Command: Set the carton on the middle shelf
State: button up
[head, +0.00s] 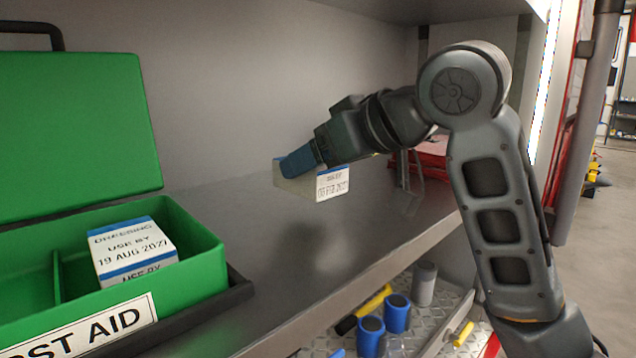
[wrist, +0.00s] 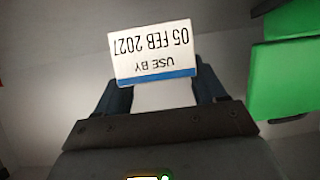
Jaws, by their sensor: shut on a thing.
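A small white carton (head: 332,184) with a blue stripe is in my gripper (head: 300,165) in the head view. The wrist view shows the carton (wrist: 153,52) between the two fingers of my gripper (wrist: 160,95), with an upside-down label reading "USE BY 05 FEB 2027". My gripper is shut on it and holds it above the grey metal shelf (head: 215,203). A soft dark patch shows on the shelf below it, so the carton appears to be clear of the surface. Part of the carton is hidden behind the fingers.
An open green first aid box (head: 200,282) stands at the left, holding a dressing carton (head: 130,248) marked 19 AUG 2027. A red item (head: 432,150) lies at the shelf's right end. Blue cylinders (head: 397,312) sit in a lower compartment. The shelf's middle is clear.

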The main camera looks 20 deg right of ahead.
aim_at(320, 182)
jog(key=shift+f, duration=1.75)
jog(key=shift+f, duration=0.1)
jog(key=o, duration=1.1)
jog(key=shift+s+d+r, duration=0.1)
jog(key=shift+s+r, duration=0.05)
jog(key=shift+r, duration=0.05)
jog(key=v, duration=1.1)
jog(key=shift+s+d+r, duration=0.1)
jog(key=shift+s+r, duration=0.05)
jog(key=shift+s, duration=0.15)
